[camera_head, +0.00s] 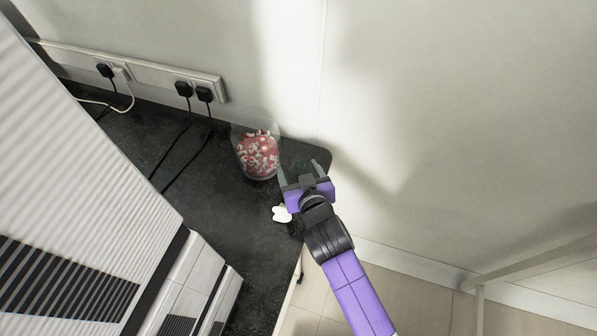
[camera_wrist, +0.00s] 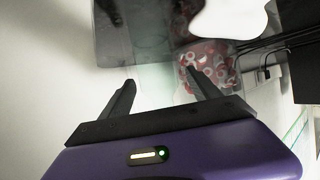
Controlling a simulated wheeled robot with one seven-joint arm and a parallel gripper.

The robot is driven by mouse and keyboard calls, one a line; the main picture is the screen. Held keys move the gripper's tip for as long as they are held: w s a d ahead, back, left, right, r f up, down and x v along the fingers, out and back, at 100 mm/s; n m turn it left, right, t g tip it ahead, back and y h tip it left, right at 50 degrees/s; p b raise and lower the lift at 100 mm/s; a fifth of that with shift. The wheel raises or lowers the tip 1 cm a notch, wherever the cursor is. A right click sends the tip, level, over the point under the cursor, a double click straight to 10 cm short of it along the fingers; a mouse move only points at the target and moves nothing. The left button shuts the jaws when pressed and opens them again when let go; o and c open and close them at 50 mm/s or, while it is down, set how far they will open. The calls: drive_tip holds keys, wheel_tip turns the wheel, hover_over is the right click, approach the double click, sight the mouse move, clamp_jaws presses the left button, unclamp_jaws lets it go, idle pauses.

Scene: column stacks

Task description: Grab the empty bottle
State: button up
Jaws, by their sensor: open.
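A faint, greenish see-through shape, which looks like the empty bottle (camera_head: 297,161), is at the far right corner of the dark counter. Its outline is hard to make out. My gripper (camera_head: 301,169) is open at that corner, with its fingers pointing toward the wall and the shape between or just beyond them. In the wrist view, a pale green see-through patch shows between the open fingers (camera_wrist: 159,79). I cannot tell whether either finger touches it.
A clear jar (camera_head: 258,157) of red and white pieces stands close to the left of my gripper. A white flat item (camera_head: 281,214) lies on the dark counter (camera_head: 225,215). Plugs and cables (camera_head: 185,90) run along the back wall. A white ribbed unit (camera_head: 85,160) fills the left.

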drive_tip(key=shift+w, duration=0.1)
drive_tip(key=c, duration=1.4)
drive_tip(key=shift+c, duration=0.5)
